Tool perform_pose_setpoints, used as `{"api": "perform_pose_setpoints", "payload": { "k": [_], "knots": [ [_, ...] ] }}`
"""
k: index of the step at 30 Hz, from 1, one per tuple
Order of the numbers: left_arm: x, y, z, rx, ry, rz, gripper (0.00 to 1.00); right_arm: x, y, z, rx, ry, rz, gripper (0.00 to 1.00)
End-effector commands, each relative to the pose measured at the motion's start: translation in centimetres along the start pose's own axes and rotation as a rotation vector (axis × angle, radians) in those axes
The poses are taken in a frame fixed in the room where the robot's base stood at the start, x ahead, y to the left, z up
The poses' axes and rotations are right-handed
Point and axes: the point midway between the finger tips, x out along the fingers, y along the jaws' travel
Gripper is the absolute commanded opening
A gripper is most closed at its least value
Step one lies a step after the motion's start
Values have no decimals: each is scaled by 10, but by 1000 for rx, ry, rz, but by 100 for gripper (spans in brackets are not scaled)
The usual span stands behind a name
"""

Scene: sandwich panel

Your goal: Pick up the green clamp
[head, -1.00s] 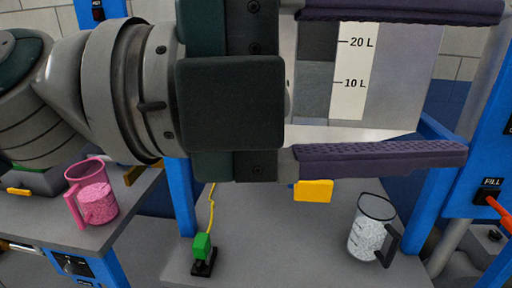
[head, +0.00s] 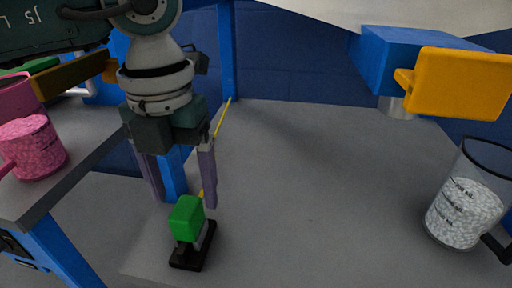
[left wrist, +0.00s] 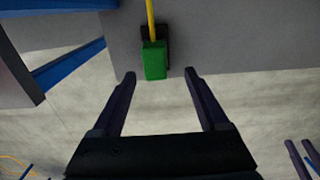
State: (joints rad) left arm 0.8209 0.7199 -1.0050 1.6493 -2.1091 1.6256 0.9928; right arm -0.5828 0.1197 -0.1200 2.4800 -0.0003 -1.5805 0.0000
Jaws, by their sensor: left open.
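The green clamp (head: 187,219) is a green block on a small black base (head: 194,250), near the front left of the grey table. A yellow line runs up behind it. My left gripper (head: 184,203) points down just behind and above the clamp in the head view, its purple fingers spread and empty. In the left wrist view the clamp (left wrist: 154,61) sits at the table edge, ahead of and between the open fingertips (left wrist: 160,73). I see no contact. Two purple fingers at the lower right of that view may be my right gripper (left wrist: 303,157); their opening is unclear.
A clear jug of white granules (head: 463,212) stands at the right of the grey table (head: 310,190). A pink jug (head: 32,150) stands on the left side surface. A yellow-handled blue valve (head: 460,84) hangs at upper right. Blue posts flank the left side. The table's middle is clear.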

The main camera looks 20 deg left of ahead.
Motion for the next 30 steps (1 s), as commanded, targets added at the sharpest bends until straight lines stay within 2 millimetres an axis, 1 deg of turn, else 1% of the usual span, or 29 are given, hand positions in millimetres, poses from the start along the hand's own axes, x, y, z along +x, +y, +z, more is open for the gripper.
{"api": "perform_pose_setpoints", "payload": {
  "k": [4,7,10,13,20,30],
  "knots": [
    [17,3,0,0,4,0,78,3,0,1,0,0,0,50],
    [34,7,2,-1,5,1,78,6,0,2,0,0,0,50],
    [48,7,3,1,4,-1,78,9,0,3,0,0,0,50],
    [55,7,3,1,2,-1,78,10,0,3,0,1,0,50],
    [55,7,3,2,1,-2,78,9,0,3,0,1,0,50],
    [55,7,3,2,1,-3,39,9,0,2,0,3,1,50]
  ]
}}
